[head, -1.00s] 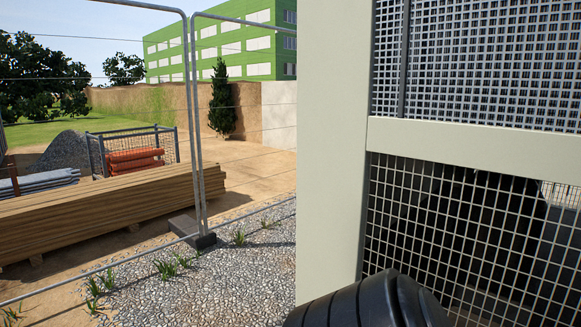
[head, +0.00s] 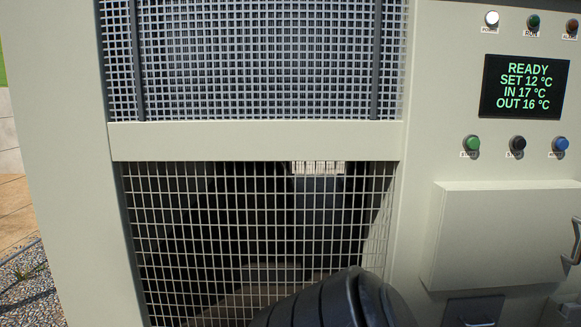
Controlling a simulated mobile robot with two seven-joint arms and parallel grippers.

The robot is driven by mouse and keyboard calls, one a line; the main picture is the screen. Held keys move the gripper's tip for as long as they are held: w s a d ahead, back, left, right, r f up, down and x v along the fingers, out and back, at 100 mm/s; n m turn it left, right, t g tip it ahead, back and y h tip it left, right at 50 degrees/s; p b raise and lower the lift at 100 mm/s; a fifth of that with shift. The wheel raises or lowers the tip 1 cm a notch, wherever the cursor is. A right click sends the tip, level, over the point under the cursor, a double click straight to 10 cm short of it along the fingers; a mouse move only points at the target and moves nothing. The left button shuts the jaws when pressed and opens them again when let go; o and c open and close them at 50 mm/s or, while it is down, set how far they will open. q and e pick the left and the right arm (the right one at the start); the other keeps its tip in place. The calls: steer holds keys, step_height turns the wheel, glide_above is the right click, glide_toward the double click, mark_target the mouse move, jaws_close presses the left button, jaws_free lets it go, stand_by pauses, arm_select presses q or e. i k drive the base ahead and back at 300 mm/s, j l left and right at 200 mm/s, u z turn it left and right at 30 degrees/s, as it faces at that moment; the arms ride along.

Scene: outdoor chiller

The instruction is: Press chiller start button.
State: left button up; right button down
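The chiller's control panel is at the right of the head view. Its green start button (head: 472,143) is the leftmost in a row, beside a black button (head: 517,143) and a blue button (head: 560,144). The display (head: 524,86) above reads READY, SET 12 °C, IN 17 °C, OUT 16 °C. A black, ribbed part of my arm shows at the bottom centre, in front of the lower mesh. Neither gripper is in view.
Mesh grilles (head: 255,60) fill the chiller's front left of the panel. A boxy cover (head: 500,235) protrudes below the buttons, with a handle (head: 574,242) at its right. Indicator lamps (head: 533,20) sit above the display. Gravel (head: 28,285) shows at the far left.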

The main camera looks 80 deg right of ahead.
mark_target(473, 143)
steer(key=z, duration=3.9)
